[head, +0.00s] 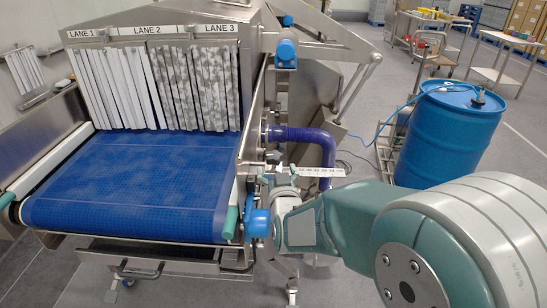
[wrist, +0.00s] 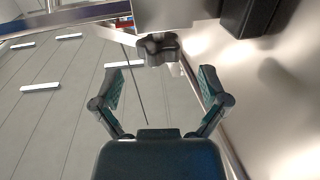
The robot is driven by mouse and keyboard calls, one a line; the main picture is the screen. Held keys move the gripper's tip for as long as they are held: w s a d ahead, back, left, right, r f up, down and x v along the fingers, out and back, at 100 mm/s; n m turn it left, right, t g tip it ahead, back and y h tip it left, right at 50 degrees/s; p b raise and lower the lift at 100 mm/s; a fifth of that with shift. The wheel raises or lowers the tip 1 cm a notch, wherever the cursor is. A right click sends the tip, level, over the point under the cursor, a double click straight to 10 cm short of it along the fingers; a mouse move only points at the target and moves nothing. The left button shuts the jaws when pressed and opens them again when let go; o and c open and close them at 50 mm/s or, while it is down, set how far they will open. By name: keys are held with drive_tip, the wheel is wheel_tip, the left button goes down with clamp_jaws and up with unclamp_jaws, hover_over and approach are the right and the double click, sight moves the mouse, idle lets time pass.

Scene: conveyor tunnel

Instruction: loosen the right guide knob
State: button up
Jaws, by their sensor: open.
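A dark lobed knob (wrist: 158,48) shows in the wrist view, under a pale metal block at the top middle. I take it for the right guide knob. My gripper (wrist: 162,80) is open and empty, with one finger on each side below the knob. The knob lies beyond the fingertips, roughly centred between them, and I see no contact. In the head view my arm reaches to the conveyor's right side. My gripper is small there and the knob cannot be made out. The right guide rail (head: 239,178) is pale with a teal end, along the belt's right edge.
The blue belt (head: 130,180) runs under strip curtains (head: 160,85) marked LANE 1 to LANE 3. A purple hose (head: 310,137) and a numbered scale (head: 320,172) are close to my arm. A blue drum (head: 450,130) stands on the right. A shiny metal panel (wrist: 275,100) is right of my gripper.

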sight(275, 163)
drive_tip(key=w, duration=0.3)
drive_tip(key=w+a, duration=0.1)
drive_tip(key=w, duration=0.1)
drive_tip(key=shift+w, duration=0.1)
drive_tip(key=shift+d, duration=0.1)
drive_tip(key=c, duration=1.2)
